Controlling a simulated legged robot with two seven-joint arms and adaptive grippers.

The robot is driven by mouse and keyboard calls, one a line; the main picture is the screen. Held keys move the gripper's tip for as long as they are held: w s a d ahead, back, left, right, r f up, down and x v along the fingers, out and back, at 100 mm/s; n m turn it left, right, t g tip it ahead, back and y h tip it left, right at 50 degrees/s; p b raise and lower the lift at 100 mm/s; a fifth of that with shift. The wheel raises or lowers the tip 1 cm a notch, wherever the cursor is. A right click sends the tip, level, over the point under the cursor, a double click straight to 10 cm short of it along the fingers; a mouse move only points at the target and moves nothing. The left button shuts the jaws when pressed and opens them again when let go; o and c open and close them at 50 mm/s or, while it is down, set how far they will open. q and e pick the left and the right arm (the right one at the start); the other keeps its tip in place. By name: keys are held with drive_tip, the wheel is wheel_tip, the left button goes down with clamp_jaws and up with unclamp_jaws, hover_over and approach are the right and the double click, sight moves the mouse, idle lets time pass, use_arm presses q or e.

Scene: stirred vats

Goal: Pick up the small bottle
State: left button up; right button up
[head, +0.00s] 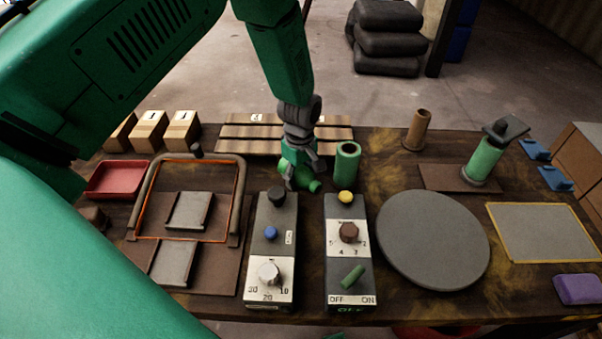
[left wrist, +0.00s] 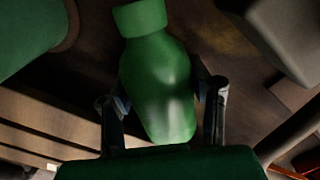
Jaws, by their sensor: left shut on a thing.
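The small bottle (head: 304,178) is green with a short neck and a wide cap. In the head view it lies tilted at my left gripper (head: 301,172), beside a green cylinder. In the left wrist view the bottle (left wrist: 158,85) fills the space between the two dark fingers of my left gripper (left wrist: 163,105), one on each side of its body. My left gripper is shut on it. Whether the bottle touches the table is hard to tell. My right gripper is not in view.
The open green cylinder (head: 346,165) stands close to the right of the bottle. Two grey control boxes (head: 284,214) (head: 332,214) stand in front. A slatted wooden rack (head: 235,140) lies behind. A large grey disc (head: 433,240) lies to the right.

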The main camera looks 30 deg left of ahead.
sight(302, 166)
use_arm(q)
drive_tip(key=shift+w+d+r, duration=0.2)
drive_tip(key=shift+w+r, duration=0.1)
drive_tip(key=shift+w, duration=0.35)
drive_tip(key=shift+r, duration=0.35)
wheel_tip(302, 166, up, 9)
drive_tip(key=shift+s+a+f+p, duration=0.15)
drive_tip(key=shift+p, duration=0.35)
drive_tip(key=shift+s, duration=0.1)
drive_tip(key=s+d+r+m, duration=0.1)
drive_tip(key=s+d+m, duration=0.2)
drive_tip(key=s+m, duration=0.1)
drive_tip(key=s+d+r+m, duration=0.1)
drive_tip(key=s+d+m, duration=0.2)
drive_tip(key=m, duration=0.3)
drive_tip(key=s+d+r+m, duration=0.1)
drive_tip(key=s+d+m, duration=0.1)
drive_tip(key=s+m, duration=0.3)
drive_tip(key=shift+s+d+m, duration=0.15)
drive_tip(key=shift+d+m, duration=0.15)
drive_tip(key=shift+d, duration=0.1)
